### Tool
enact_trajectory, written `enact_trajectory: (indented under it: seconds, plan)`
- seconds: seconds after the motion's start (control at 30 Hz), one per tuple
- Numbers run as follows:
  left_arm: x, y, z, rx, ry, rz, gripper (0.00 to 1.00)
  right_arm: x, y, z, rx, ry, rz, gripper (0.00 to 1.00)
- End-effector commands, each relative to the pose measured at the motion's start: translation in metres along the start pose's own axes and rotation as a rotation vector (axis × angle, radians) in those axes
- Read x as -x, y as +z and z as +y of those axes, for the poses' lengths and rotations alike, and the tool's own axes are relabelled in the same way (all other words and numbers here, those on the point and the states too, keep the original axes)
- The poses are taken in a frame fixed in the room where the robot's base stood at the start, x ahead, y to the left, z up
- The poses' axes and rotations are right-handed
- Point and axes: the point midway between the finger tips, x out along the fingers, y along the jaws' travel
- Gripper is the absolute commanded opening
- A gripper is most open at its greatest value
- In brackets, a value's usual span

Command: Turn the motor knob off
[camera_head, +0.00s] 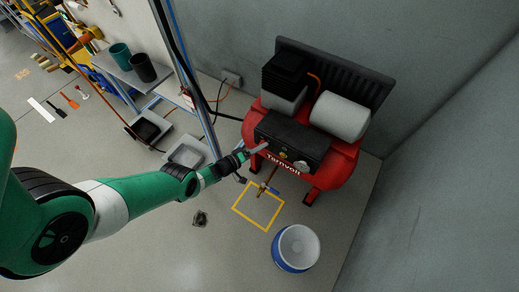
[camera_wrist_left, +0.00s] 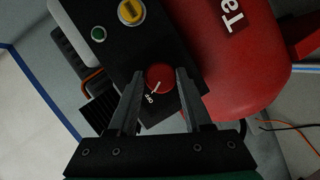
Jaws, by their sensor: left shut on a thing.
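The red round motor knob (camera_wrist_left: 160,76) sits on the black control panel (camera_wrist_left: 130,45) in the left wrist view. A white line on the knob points down-left, towards small white lettering that looks like OFF. My left gripper (camera_wrist_left: 161,82) has one finger on each side of the knob and is shut on it. In the head view, my left gripper (camera_head: 259,147) reaches the left end of the panel on the red Tarnvolt compressor (camera_head: 345,165); the knob cannot be made out there. My right gripper is not in view.
A green button (camera_wrist_left: 98,33) and a yellow round control (camera_wrist_left: 131,11) are on the same panel. A blue and white bucket (camera_head: 297,247) stands on the floor in front of the compressor. A metal post (camera_head: 196,85) and grey trays (camera_head: 188,152) are to the left.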

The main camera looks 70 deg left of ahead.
Motion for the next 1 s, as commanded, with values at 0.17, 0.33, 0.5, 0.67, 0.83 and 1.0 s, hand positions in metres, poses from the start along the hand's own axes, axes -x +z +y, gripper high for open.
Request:
enact_trajectory:
  seconds: [0.17, 0.33, 0.5, 0.67, 0.83, 1.0]
  plan:
    - [0.0002, 0.0001, -0.0013, 0.027, 0.007, -0.002, 0.00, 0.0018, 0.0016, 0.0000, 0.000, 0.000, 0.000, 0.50]
    - [0.0003, 0.0001, -0.0010, 0.033, 0.009, -0.002, 0.00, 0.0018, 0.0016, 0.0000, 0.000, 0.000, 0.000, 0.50]
    - [0.0004, 0.0001, -0.0010, 0.033, 0.009, -0.002, 0.00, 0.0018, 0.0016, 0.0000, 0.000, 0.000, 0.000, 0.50]
    - [0.0003, 0.0001, -0.0010, 0.033, 0.009, -0.002, 0.64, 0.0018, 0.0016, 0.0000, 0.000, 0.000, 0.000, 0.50]
    - [0.0003, 0.0001, -0.0008, 0.031, 0.009, -0.002, 0.79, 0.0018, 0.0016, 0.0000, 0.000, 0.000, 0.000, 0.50]
    - [0.0004, 0.0001, -0.0006, 0.030, 0.010, -0.003, 0.79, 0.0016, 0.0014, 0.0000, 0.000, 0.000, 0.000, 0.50]
